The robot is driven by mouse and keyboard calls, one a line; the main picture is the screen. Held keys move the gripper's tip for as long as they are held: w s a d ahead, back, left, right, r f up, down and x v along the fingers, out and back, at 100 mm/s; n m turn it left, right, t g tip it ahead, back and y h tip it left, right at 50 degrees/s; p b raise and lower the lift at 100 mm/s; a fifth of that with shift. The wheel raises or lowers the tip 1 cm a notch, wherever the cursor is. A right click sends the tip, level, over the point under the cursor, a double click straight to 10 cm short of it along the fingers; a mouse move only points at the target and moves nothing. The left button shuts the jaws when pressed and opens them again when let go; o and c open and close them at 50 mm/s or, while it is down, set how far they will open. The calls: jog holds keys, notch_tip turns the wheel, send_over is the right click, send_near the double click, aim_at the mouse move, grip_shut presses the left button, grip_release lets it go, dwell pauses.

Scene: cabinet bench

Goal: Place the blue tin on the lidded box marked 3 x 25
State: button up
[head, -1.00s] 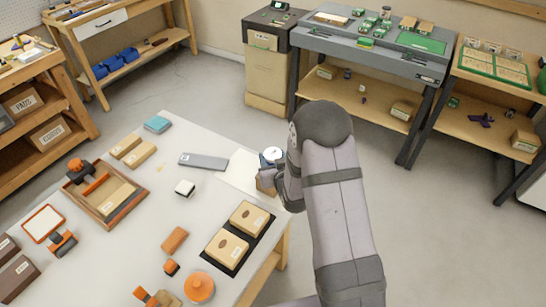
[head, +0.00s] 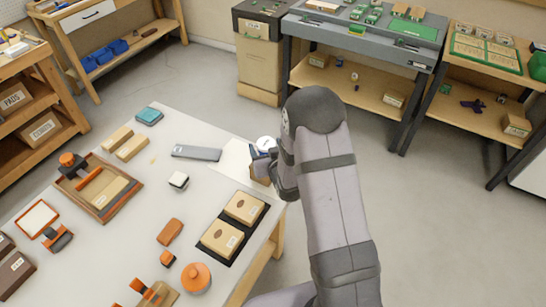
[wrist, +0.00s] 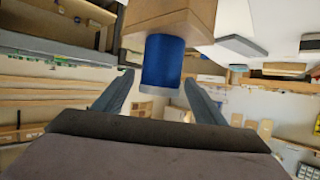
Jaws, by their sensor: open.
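The blue tin (wrist: 163,62) has a pale top and stands upright on a tan box (wrist: 185,22); the wrist view shows this upside down. My gripper (wrist: 158,98) is open, with one finger on each side of the tin and visible gaps between. In the head view my gripper (head: 277,165) is at the table's far right edge, partly covering the tin (head: 265,143) and the tan box (head: 260,170). No marking is readable on that box. Two tan lidded boxes (head: 222,239) (head: 245,208) with small labels lie on a black mat; their labels are too small to read.
A white sheet (head: 232,160) and a grey case (head: 196,153) lie beside the tan box. An orange round container (head: 196,277), an orange block (head: 170,231) and a wooden tray (head: 115,205) are also on the table (head: 140,230).

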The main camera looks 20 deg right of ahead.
jog(key=p+v, duration=0.6)
jog(key=v, duration=0.5)
jog(key=shift+r, duration=0.2)
jog(key=shift+s+p, duration=0.25)
jog(key=shift+p, duration=0.35)
jog(key=shift+f, duration=0.1)
jog(key=s+r+g, duration=0.3)
jog(key=s+g, duration=0.3)
jog(key=s, duration=0.5)
jog(key=s+a+r+g, duration=0.1)
jog(key=s+r+g, duration=0.3)
jog(key=s+g, duration=0.3)
jog(key=s, duration=0.4)
jog(key=shift+a+r+g, duration=0.3)
